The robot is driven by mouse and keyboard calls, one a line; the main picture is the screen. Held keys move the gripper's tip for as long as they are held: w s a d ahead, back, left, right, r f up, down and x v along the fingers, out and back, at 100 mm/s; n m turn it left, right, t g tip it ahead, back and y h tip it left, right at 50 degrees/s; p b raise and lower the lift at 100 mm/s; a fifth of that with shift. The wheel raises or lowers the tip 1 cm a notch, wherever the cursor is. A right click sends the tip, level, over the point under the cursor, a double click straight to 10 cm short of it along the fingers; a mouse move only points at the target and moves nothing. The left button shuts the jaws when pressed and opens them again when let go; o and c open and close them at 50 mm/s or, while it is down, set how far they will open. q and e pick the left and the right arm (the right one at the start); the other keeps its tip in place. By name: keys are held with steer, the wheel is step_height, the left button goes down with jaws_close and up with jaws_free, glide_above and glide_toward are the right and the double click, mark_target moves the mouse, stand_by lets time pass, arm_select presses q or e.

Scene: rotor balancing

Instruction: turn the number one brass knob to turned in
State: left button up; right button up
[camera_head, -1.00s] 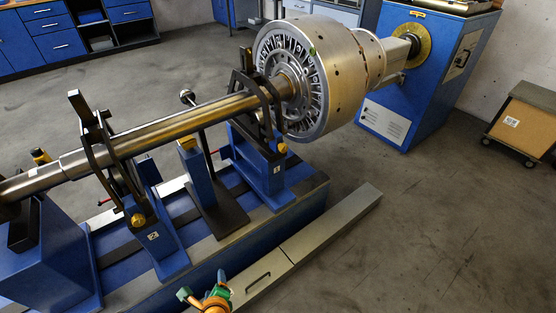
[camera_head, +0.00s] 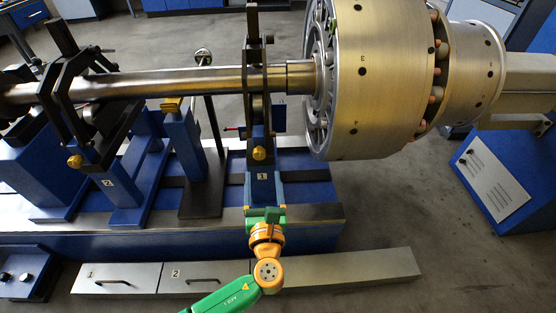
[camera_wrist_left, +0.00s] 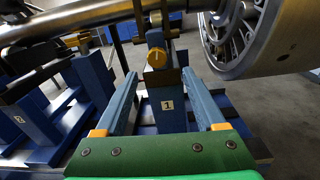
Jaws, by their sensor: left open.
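The number one brass knob (camera_head: 259,153) sits on the front of the blue support post marked 1 (camera_head: 265,187), below the steel shaft. In the left wrist view the knob (camera_wrist_left: 157,58) shows ahead, with the "1" label below it. My left gripper (camera_head: 265,212) is in front of and below the knob, apart from it. Its two blue fingers are spread with an empty gap (camera_wrist_left: 159,80) between them; in the head view they blend with the blue post.
Another brass knob (camera_head: 75,161) is on the post marked 2 to the left. The steel shaft (camera_head: 190,82) and large rotor (camera_head: 380,85) are above and right. A low grey drawer unit (camera_head: 340,272) runs along the front. Open floor is at lower right.

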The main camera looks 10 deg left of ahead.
mark_target(260, 157)
arm_select(q)
steer(key=x, duration=0.2)
steer(key=b+x, duration=0.1)
steer(key=x, duration=0.3)
steer(key=shift+a+f, duration=0.1)
steer(key=shift+a, duration=0.2)
steer(key=shift+w, duration=0.35)
jaws_close()
